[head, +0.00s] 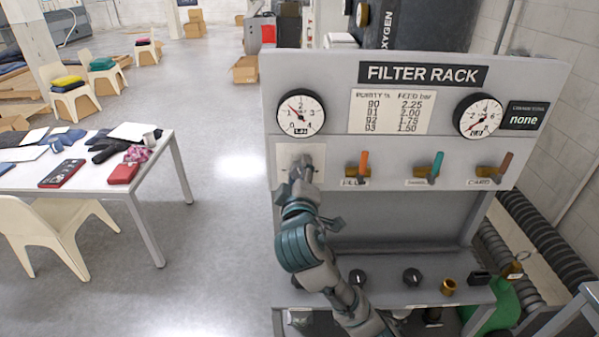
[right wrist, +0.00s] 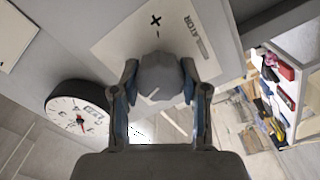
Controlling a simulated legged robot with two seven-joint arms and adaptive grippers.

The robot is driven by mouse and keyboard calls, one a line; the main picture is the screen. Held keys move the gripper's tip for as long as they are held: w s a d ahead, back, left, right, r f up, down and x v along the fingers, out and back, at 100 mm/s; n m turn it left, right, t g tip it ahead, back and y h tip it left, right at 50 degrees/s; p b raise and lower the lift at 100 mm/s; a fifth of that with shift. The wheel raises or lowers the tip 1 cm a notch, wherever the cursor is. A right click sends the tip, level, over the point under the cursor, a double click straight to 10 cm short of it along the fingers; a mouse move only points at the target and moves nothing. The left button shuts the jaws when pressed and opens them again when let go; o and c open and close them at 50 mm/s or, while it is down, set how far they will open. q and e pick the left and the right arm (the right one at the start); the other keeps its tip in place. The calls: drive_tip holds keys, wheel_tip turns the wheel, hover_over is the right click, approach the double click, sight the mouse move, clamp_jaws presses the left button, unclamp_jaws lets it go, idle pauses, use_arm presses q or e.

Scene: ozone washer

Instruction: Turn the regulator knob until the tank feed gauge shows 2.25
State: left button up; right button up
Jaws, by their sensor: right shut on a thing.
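The regulator knob (right wrist: 160,77) is a grey faceted knob on a white plate (right wrist: 113,48) with plus and minus marks. My right gripper (head: 301,168) is at this plate on the rack's left side; in the right wrist view its two fingers are shut on the knob from both sides. The head view mostly hides the knob behind the gripper. A round gauge (head: 301,114) with a 0 to 4 scale sits directly above; its needle points up-left, near 1. Its small readout is too blurred to read surely. My left gripper is not in view.
The FILTER RACK panel also carries a chart (head: 391,111), a second gauge (head: 478,116), a dark display reading "none" (head: 524,117), and orange (head: 364,163), teal (head: 436,166) and brown (head: 505,164) levers. A cluttered white table (head: 150,150) stands left, with open floor between.

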drive_tip(key=shift+f+m, duration=0.25)
drive_tip(key=shift+m, duration=0.35)
drive_tip(key=o, duration=1.2)
drive_tip(key=shift+w, duration=0.1)
drive_tip(key=shift+c, duration=0.2)
drive_tip(key=shift+w+a, duration=0.1)
drive_tip(key=shift+s+r, duration=0.1)
drive_tip(key=shift+s, duration=0.45)
drive_tip(key=s, duration=1)
drive_tip(key=shift+s, duration=0.35)
